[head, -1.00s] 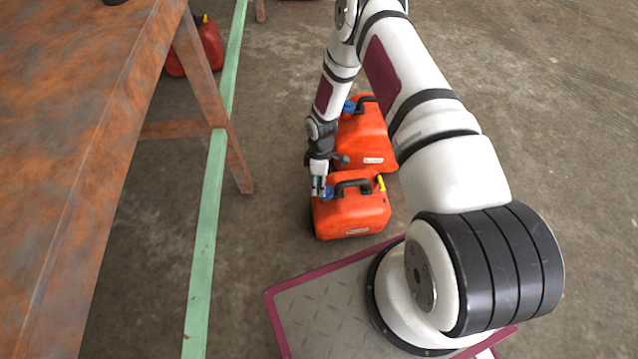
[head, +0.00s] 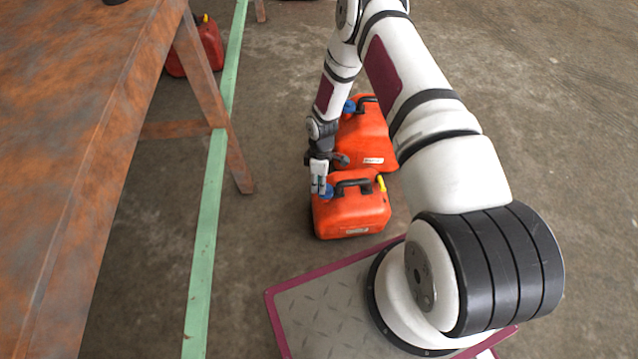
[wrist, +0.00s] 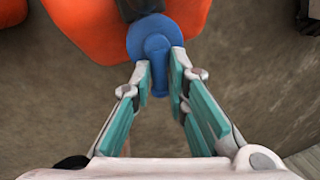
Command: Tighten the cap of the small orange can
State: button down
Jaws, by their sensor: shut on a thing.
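The small orange can (head: 352,212) stands on the floor in front of my base, with a black handle and a yellow spout piece on top. Its blue cap (head: 327,192) is at its left top corner. My gripper (head: 319,186) reaches down to this cap from above. In the wrist view my gripper (wrist: 161,82) has its teal-padded fingers on both sides of the blue cap's raised grip (wrist: 157,50), shut on it. The can's orange body (wrist: 88,28) shows behind the cap. The fingers hide part of the cap in the head view.
A larger orange can (head: 366,140) with a blue cap stands just behind the small one, close to my wrist. A rusty table (head: 75,130) is at left, with a red can (head: 200,48) beyond its leg. A green floor stripe (head: 208,215) runs alongside.

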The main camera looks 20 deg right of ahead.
jog(key=shift+w+d+m+b, duration=0.15)
jog(key=shift+d+m, duration=0.1)
jog(key=shift+m, duration=0.75)
jog(key=shift+w+d+m+b, duration=0.15)
jog(key=shift+d+m, duration=0.1)
jog(key=shift+m, duration=0.75)
dwell(0.5)
jog(key=shift+d+m+t+y, duration=0.15)
jog(key=shift+m+t+y, duration=0.05)
jog(key=shift+m, duration=0.55)
jog(key=shift+d+m+t+y, duration=0.15)
jog(key=shift+m+t+y, duration=0.05)
jog(key=shift+m, duration=1.05)
jog(key=shift+d+m, duration=0.15)
jog(key=shift+m, duration=0.35)
jog(key=shift+d+m+t, duration=0.15)
jog(key=shift+m+t, duration=0.25)
jog(key=shift+m, duration=0.8)
jog(key=shift+s+d+m+t, duration=0.1)
jog(key=shift+d+m+t, duration=0.1)
jog(key=shift+m, duration=0.7)
jog(key=shift+d+m+t, duration=0.1)
jog(key=shift+m+t, duration=0.1)
jog(key=shift+m, duration=0.7)
